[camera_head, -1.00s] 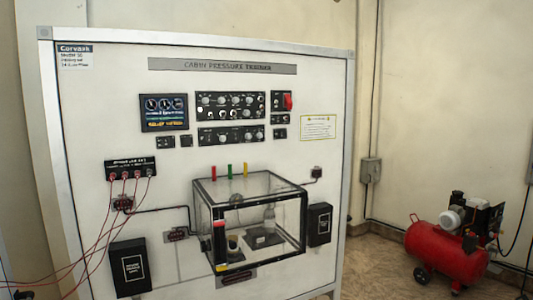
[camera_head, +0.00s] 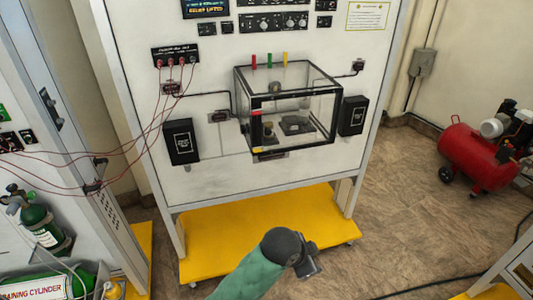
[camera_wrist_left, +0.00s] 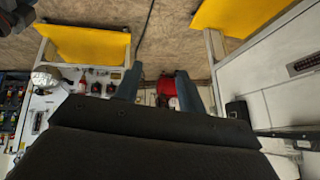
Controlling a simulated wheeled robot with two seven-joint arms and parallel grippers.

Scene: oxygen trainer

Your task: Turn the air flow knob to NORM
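I cannot make out the air flow knob or a NORM mark in either view. A black control panel (camera_head: 12,141) with small controls shows at the left edge of the head view, on a white trainer panel cut off by the frame; its labels are too small to read. My left gripper (camera_wrist_left: 158,86) shows in the left wrist view with its two blue-grey fingers apart and nothing between them. My right gripper is not in view.
The cabin pressure trainer board, with a clear box (camera_head: 290,105), stands ahead on a yellow base (camera_head: 225,235). Red leads (camera_head: 120,155) run from it to the left panel.

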